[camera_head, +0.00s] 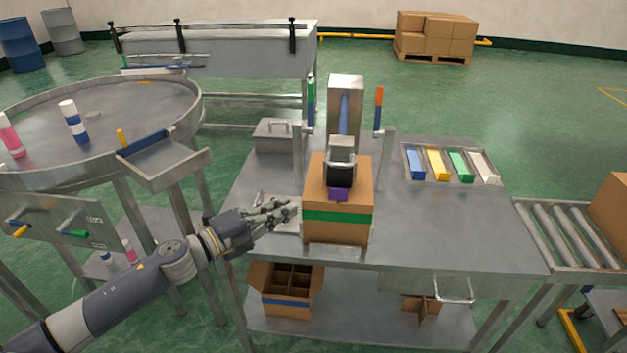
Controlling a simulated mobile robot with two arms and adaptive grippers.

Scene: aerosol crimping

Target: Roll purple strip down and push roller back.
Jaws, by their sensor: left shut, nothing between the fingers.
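The purple strip (339,194) shows as a short piece at the top front edge of the cardboard box (320,230), which has a green band around it. The roller (340,172), a dark block with a grey metal head, sits on top of the box just above the strip, in front of a tall metal column (345,105). My left gripper (286,209) is shut and empty, just left of the box, its fingers pointing toward the box's left side. My right gripper is not in view.
The box stands on a metal table (440,225). A tray with blue, yellow, green and white blocks (437,163) lies to the right. A round metal table (120,100) with bottles stands at left. A roller conveyor (565,235) is at right. The table between box and tray is clear.

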